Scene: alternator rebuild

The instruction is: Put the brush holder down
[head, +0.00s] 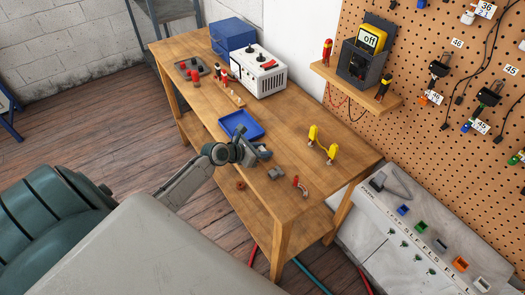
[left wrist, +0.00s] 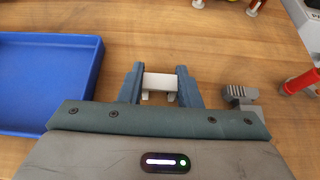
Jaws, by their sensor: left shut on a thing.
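My left gripper (head: 262,152) is over the wooden bench, just right of the blue tray (head: 241,124). In the left wrist view, the left gripper (left wrist: 160,80) is shut on a small pale block with two short legs, which I take to be the brush holder (left wrist: 160,82). The holder sits between the two blue-grey fingers, in front of the bare bench top. I cannot tell whether it touches the wood. In the head view the gripper mostly hides it. The blue tray also shows at the left of the wrist view (left wrist: 50,75). My right gripper is not in view.
A grey ribbed part (head: 275,173) lies close to the gripper, right of it in the wrist view (left wrist: 240,96).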

